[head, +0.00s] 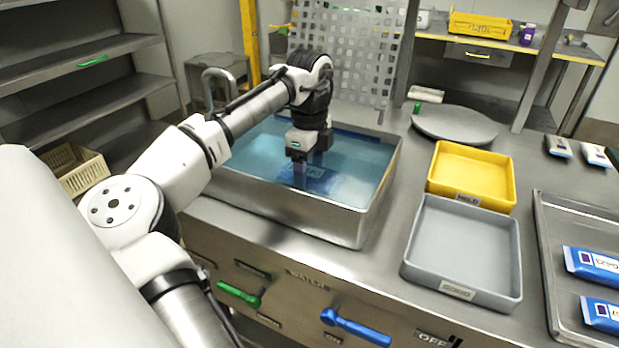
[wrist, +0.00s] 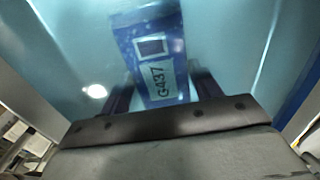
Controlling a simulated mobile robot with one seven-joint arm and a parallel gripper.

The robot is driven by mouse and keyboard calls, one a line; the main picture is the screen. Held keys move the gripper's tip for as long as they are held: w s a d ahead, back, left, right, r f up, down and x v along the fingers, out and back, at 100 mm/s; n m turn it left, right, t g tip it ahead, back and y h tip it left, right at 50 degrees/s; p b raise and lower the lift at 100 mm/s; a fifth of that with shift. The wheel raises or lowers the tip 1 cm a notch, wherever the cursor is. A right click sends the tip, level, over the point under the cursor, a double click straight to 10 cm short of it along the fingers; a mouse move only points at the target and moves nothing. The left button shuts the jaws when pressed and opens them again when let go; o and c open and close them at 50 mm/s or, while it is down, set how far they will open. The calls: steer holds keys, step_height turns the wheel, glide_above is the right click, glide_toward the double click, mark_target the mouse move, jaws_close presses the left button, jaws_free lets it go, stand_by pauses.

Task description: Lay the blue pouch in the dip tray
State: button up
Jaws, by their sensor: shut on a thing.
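The dip tray (head: 345,222) is a large steel basin of blue water set into the counter. My gripper (head: 305,172) points down inside its rim, near the middle of the basin. In the wrist view my gripper (wrist: 163,95) is shut on the blue pouch (wrist: 148,40), with one finger at each side. The pouch has a white label reading G437. In the head view the blue pouch (head: 318,180) shows darkly below the fingers, at or under the water. I cannot tell whether it touches the tray floor.
A yellow tray (head: 470,172) and a grey tray (head: 462,240) stand right of the basin. A metal tray (head: 548,250) at far right holds two blue pouches (head: 592,265). A perforated panel (head: 345,50) stands behind the basin. Green and blue handles (head: 355,328) are on the front.

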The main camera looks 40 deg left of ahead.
mark_target(310, 171)
stand_by(0.3)
steer(key=o, duration=1.1)
steer(key=shift+f, duration=0.1)
steer(key=shift+c, duration=0.2)
step_height(310, 171, up, 12)
steer(key=p, duration=0.1)
